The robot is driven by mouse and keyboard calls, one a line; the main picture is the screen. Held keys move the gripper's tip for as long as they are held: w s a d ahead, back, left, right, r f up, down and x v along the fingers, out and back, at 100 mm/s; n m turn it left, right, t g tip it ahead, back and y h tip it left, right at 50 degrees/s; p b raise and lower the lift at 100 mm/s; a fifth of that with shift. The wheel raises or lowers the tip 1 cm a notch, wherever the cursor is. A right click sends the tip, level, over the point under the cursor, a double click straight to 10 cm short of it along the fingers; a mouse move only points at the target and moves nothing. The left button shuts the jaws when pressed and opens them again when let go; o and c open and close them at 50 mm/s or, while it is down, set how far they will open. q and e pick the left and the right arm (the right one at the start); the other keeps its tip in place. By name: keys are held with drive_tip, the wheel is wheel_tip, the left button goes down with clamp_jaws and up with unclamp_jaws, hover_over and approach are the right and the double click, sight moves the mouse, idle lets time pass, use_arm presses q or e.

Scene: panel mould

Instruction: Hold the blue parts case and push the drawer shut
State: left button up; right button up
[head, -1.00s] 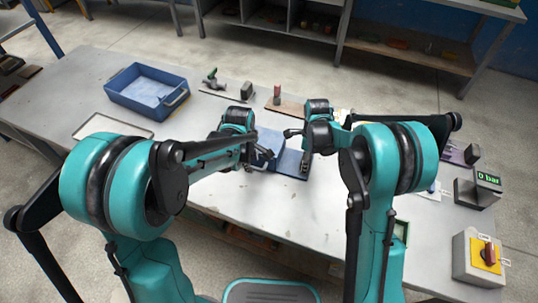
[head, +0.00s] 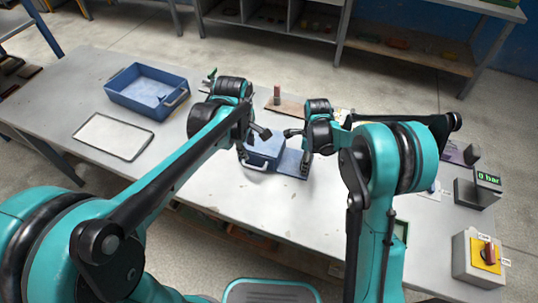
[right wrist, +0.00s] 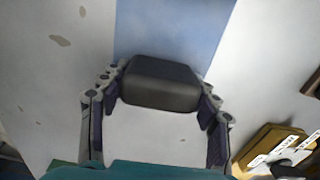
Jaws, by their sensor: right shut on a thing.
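My right gripper (head: 297,150) is at the case's right side. In the right wrist view its fingers are shut on a dark grey block (right wrist: 160,83), with a flat blue surface (right wrist: 175,30) of the case beyond it.
A blue tray (head: 147,93) and a flat white-topped panel (head: 113,136) lie at left. A 0 bar gauge (head: 478,187) and a yellow switch box (head: 477,260) stand at right. The table front is clear.

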drive_tip(key=o, duration=1.7)
drive_tip(key=shift+c, duration=0.2)
wheel_tip(320, 180, up, 11)
drive_tip(key=shift+f, duration=0.1)
drive_tip(key=shift+s+r, duration=0.1)
drive_tip(key=shift+r, duration=0.6)
drive_tip(key=s+d+r+n+t, duration=0.2)
drive_tip(key=s+d+r+n, duration=0.15)
drive_tip(key=s+n, duration=0.35)
drive_tip(key=s+d+r+n+t, duration=0.2)
drive_tip(key=s+r+n+t, duration=0.15)
drive_tip(key=s+n, duration=0.35)
use_arm(q)
drive_tip(key=s+a+r+m+t, duration=0.1)
drive_tip(key=s+a+m+t, duration=0.1)
drive_tip(key=s+a+m, duration=0.2)
drive_tip(key=s+a+r+m+t, duration=0.1)
drive_tip(key=s+a+m+t, duration=0.2)
drive_tip(key=s+m, duration=0.7)
drive_tip(key=shift+s+a+r+m+y, duration=0.15)
drive_tip(key=shift+s+a+m+y, duration=0.15)
drive_tip(key=shift+s+a+m, duration=0.25)
use_arm(e)
drive_tip(key=s+d+f+n+t, duration=0.1)
drive_tip(key=s+d+n, duration=0.1)
drive_tip(key=s+n, duration=0.5)
drive_tip(key=shift+s+d+f, duration=0.15)
drive_tip(key=shift+s+f, duration=0.1)
drive_tip(key=shift+s, duration=0.45)
